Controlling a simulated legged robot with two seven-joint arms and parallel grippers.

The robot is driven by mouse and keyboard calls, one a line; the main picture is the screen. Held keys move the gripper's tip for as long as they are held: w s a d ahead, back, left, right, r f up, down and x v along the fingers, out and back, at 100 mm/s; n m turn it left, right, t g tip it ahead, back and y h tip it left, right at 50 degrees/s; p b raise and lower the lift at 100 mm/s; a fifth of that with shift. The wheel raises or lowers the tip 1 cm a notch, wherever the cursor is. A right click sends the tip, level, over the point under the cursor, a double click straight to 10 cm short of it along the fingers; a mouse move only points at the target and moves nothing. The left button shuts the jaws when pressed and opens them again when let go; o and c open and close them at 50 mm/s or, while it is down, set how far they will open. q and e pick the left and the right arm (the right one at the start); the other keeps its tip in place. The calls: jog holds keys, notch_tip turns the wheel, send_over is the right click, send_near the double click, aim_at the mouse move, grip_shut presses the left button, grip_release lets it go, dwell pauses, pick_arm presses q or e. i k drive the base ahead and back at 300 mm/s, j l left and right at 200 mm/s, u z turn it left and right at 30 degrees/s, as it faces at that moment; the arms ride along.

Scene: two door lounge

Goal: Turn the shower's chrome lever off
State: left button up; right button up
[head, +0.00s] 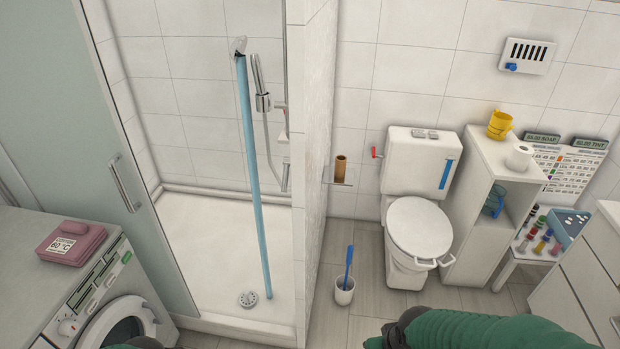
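In the head view the shower stall stands left of centre. A chrome hand shower (262,88) hangs on a rail with its hose below. A chrome head or fitting (239,46) sits higher up. A straight blue column (250,160), which looks like running water, drops from it to the shower floor near the round drain (247,299). A small chrome part (285,176) shows at the partition's edge. I cannot tell whether it is the lever; the partition may hide the lever. Green parts of my arms show at the bottom edge, far from the shower fittings. Neither gripper's fingertips are visible.
A glass door (90,120) with a handle stands left of the stall opening. A washing machine (100,290) is at lower left. A tiled partition (315,170) separates the shower from the toilet (417,225). A brush holder (344,292) stands on the floor right of the partition.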

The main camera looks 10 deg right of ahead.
aim_at(285, 161)
jog(key=i+j+u, duration=0.25)
jog(key=i+j, duration=0.15)
jog(key=i+j+u, duration=0.25)
jog(key=i+j, duration=0.15)
